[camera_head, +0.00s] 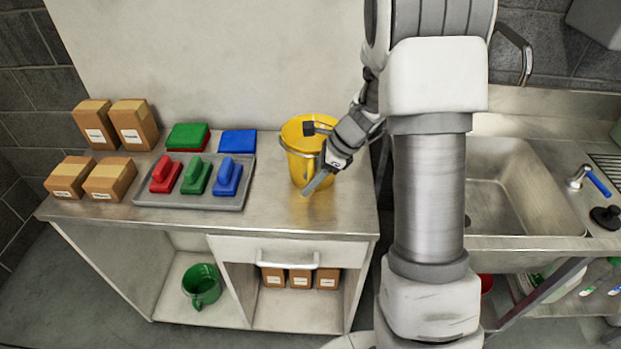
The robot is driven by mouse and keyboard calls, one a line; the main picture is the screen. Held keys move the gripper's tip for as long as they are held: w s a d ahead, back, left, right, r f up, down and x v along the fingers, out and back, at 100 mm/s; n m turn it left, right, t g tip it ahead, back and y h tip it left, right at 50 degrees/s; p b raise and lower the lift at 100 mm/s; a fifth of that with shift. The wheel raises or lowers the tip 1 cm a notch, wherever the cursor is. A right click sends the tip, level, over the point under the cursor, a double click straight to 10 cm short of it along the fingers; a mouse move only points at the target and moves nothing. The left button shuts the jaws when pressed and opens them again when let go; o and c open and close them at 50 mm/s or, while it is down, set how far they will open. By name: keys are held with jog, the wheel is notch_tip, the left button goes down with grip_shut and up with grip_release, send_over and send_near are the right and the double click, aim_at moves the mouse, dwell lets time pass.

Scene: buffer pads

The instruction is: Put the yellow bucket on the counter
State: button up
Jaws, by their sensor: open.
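A yellow bucket (293,138) stands upright on the metal counter (263,205), near its right end. A grey band or handle shows around its upper part. My gripper (306,160) is open and reaches in from the right. One finger lies over the top of the bucket and the other points down in front of its right side. Part of the bucket's right side is hidden behind my gripper. I cannot tell whether the fingers touch it.
Left of the bucket, a grey tray (190,201) holds red, green and blue handled blocks. Green and blue pads (238,142) lie behind it. Several cardboard boxes (135,124) stand at the left. A sink (515,195) is at the right. A green bucket (202,286) sits below.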

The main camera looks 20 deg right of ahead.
jog(key=p+v, duration=0.2)
jog(key=v, duration=0.9)
jog(key=s+a+r+n+t+h, duration=0.1)
jog(key=s+a+r+n+h, duration=0.1)
jog(key=s+r+n, duration=0.4)
jog(key=s+a+r+n+t+h, duration=0.2)
jog(key=s+r+n, duration=0.4)
jog(key=s+n, duration=0.9)
jog(key=shift+s+a+r+n+h, duration=0.2)
jog(key=shift+s+a+n+h, duration=0.4)
jog(key=shift+a, duration=0.55)
